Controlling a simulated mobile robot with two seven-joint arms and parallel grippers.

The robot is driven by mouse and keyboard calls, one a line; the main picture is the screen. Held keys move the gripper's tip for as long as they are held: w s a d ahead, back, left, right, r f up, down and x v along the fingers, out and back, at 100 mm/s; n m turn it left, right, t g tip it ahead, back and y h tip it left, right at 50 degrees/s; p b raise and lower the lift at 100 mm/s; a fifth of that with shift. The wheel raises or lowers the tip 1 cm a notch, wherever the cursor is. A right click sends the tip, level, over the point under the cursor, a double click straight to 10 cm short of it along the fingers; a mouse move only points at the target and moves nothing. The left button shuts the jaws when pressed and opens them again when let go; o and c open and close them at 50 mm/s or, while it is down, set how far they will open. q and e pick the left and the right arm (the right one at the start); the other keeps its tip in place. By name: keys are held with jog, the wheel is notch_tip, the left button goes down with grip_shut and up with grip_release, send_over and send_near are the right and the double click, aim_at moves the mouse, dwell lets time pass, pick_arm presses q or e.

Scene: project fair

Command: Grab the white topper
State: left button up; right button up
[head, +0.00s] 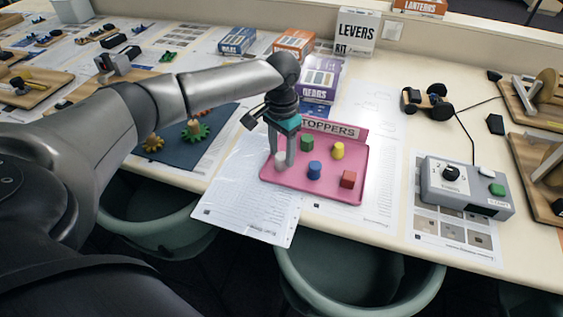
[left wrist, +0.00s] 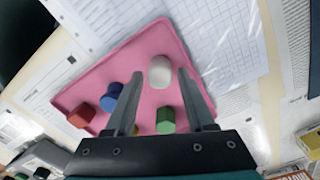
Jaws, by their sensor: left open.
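The white topper (head: 281,160) stands at the left end of the pink tray (head: 325,192). In the left wrist view the white topper (left wrist: 159,72) stands upright near the tray's corner, just beyond the fingertips. My left gripper (head: 281,158) is open, pointing down over it, with its fingers partly hiding it in the head view. In the left wrist view the fingertips (left wrist: 160,76) lie on either side of the white topper; whether they touch it I cannot tell. My right gripper is not in view.
The tray also holds a green topper (head: 307,143), a yellow one (head: 338,150), a blue one (head: 314,170) and a red one (head: 348,179). A sign (head: 336,130) stands along its back edge.

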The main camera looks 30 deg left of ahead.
pick_arm(q)
jog(key=shift+f, duration=0.85)
grip_shut()
